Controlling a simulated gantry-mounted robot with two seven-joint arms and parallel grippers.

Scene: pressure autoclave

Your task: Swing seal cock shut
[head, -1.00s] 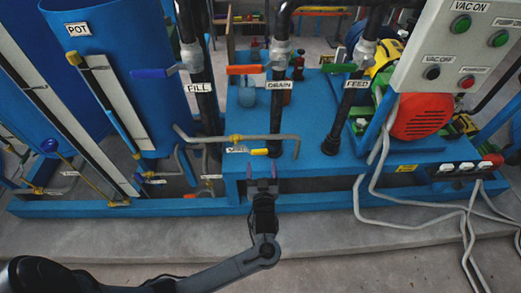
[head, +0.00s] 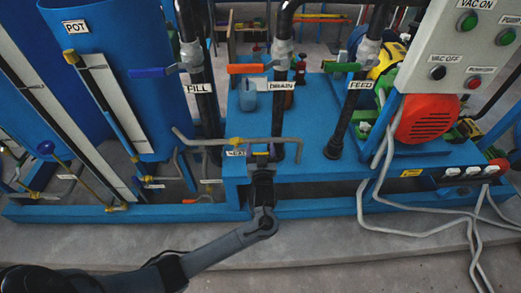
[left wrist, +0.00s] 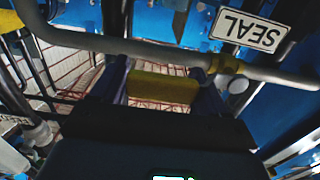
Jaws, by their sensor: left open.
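The seal cock's yellow body (head: 236,141) sits on a thin grey pipe at the front of the blue frame. Its SEAL label (head: 236,152) is just below. In the left wrist view the SEAL label (left wrist: 246,31) appears upside down beside the yellow body (left wrist: 226,66). The yellow lever (left wrist: 163,88) lies along the pipe. My left gripper (head: 262,157) is at the lever, with one open finger at each side of it in the left wrist view (left wrist: 162,97). I cannot tell whether either finger touches it. My right gripper is not in view.
The grey pipe (head: 200,141) runs close above my left gripper. The black DRAIN pipe (head: 279,112) stands just behind. Other levers include a blue one (head: 148,72) by FILL and a red one (head: 246,68) by DRAIN. White cables (head: 415,228) hang at the right.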

